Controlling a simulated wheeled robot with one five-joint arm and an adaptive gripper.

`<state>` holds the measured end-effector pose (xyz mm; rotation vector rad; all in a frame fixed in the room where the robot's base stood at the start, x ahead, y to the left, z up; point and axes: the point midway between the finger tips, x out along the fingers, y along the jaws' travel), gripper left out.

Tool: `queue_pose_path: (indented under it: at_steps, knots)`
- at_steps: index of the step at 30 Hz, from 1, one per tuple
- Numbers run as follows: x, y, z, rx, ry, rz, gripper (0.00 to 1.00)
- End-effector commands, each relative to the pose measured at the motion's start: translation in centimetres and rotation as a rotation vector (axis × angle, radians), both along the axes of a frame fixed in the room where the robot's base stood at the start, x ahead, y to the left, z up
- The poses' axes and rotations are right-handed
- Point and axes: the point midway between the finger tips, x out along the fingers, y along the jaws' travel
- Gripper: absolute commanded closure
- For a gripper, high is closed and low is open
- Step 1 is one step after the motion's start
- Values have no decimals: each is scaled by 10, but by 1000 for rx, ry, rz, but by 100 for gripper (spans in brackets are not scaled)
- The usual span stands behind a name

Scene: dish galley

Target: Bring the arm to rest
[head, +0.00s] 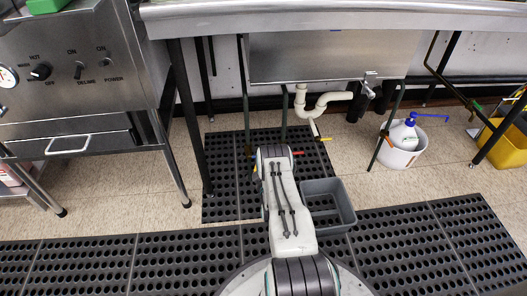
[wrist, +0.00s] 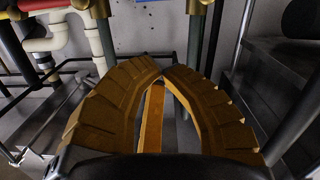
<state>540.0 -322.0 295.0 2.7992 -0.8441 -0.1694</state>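My arm (head: 284,200) extends forward from my base in the head view, low over the floor in front of the sink. Its far end is hidden behind its bend, so my gripper does not show clearly there. In the wrist view my gripper (wrist: 163,72) has two ribbed orange-brown fingers that curve inward, with their tips together. I see no object gripped at the tips. A narrow orange bar (wrist: 152,118) shows in the gap between the fingers; I cannot tell what it belongs to.
A steel sink (head: 330,57) with white drainpipes (head: 318,103) stands ahead. A grey bin (head: 327,205) is close to my arm's right. Black mats (head: 400,245) cover the floor. A white bucket (head: 398,155) and a yellow bucket (head: 507,145) stand right; a steel machine (head: 65,65) stands left.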

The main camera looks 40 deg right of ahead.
Motion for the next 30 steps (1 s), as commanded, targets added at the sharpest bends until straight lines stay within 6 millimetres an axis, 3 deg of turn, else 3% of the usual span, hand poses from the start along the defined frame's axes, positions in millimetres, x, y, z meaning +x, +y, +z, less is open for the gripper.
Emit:
queue_pose_path:
  at_steps: [2, 9, 23, 26, 30]
  knots:
    - [-12, 8, 4, 2, 3, -1, 100]
    - [-23, 15, 4, 0, 1, -1, 100]
    - [-28, 19, 4, 0, 0, 0, 100]
    - [-20, 18, 17, 8, 8, 7, 100]
    - [8, 17, 59, 39, 39, 32, 100]
